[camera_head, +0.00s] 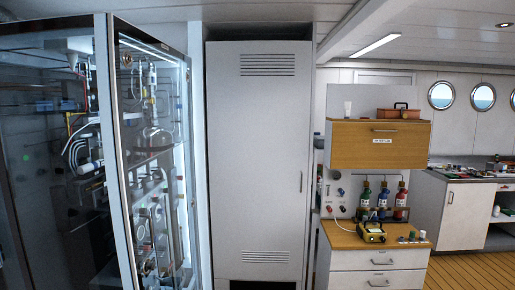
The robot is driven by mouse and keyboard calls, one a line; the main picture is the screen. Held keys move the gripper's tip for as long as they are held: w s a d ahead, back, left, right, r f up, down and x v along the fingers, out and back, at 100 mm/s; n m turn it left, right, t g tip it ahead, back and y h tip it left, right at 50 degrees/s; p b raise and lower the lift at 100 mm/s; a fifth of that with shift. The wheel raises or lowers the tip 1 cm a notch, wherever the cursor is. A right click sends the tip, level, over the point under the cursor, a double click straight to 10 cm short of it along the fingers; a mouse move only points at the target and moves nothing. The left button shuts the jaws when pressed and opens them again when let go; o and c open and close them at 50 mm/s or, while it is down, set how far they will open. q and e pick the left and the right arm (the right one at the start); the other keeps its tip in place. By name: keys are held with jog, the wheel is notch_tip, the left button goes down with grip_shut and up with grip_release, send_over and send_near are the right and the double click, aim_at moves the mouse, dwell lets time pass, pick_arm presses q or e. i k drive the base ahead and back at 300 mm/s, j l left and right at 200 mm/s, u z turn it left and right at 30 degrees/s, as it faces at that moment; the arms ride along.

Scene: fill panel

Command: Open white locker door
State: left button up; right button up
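The white locker door (255,160) stands upright in the middle of the head view and looks closed. It is tall and plain, with slotted vents near its top and bottom. A small vertical handle (301,182) sits near its right edge, about mid-height. Neither of my grippers shows in this view.
A glass-fronted cabinet (118,150) with lit pipework stands close on the left. On the right is a wooden-topped drawer unit (378,258) with a yellow device (371,232) and coloured bottles below a wooden wall cabinet (380,144). A white counter (452,215) stands farther right.

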aim_at(259, 92)
jog(key=j+z, duration=0.35)
jog(key=i+z, duration=0.3)
jog(key=z, duration=0.15)
jog(key=i+j+z, duration=0.15)
jog(key=z, duration=0.3)
jog(key=i, duration=0.1)
